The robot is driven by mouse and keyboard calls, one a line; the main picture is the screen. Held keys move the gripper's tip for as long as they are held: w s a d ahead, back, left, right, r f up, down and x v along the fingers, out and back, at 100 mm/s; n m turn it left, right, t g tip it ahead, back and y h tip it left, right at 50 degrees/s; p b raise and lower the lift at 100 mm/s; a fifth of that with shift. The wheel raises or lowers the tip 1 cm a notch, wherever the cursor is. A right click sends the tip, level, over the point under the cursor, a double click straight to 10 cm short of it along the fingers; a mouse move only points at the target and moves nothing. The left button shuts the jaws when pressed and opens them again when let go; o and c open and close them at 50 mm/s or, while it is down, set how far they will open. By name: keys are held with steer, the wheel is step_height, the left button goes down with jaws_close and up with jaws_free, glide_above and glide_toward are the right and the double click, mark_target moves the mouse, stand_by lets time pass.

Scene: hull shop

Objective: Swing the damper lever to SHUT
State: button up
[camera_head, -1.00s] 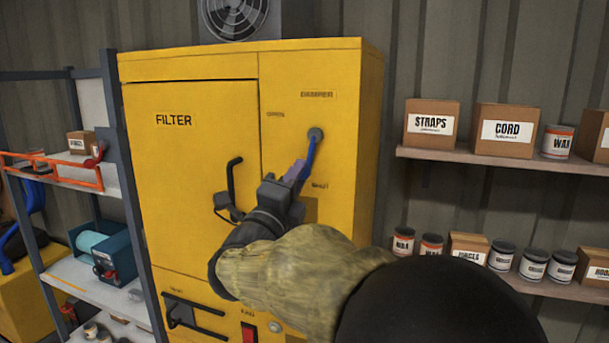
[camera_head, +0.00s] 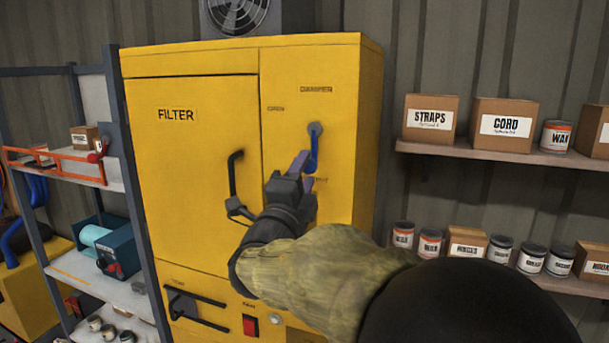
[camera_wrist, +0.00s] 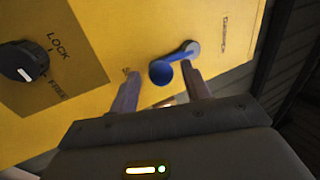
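The blue damper lever (camera_head: 314,152) hangs almost straight down from its round grey pivot (camera_head: 315,128) on the yellow cabinet front (camera_head: 290,75). The OPEN mark (camera_head: 276,109) is left of the pivot, and the SHUT mark (camera_head: 319,181) is below it, partly hidden by my gripper. My gripper (camera_head: 302,163) is at the lever's lower end. In the wrist view the blue lever's rounded end (camera_wrist: 161,72) lies between the two spread fingers of my gripper (camera_wrist: 160,82). A gap shows on the left finger's side; whether the right finger touches the lever is unclear.
The FILTER door (camera_head: 180,200) with its black handle (camera_head: 233,175) is left of my gripper. A black LOCK/FREE knob (camera_wrist: 25,62) shows in the wrist view. A red switch (camera_head: 250,325) is below. Shelves with boxes (camera_head: 430,117) and cans stand right.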

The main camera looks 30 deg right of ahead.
steer(key=shift+s+a+f+b, duration=0.2)
steer(key=shift+a+f+b, duration=0.1)
steer(key=shift+a+b, duration=0.1)
steer(key=b+v, duration=0.7)
steer(key=v, duration=0.9)
steer(key=shift+s, duration=0.2)
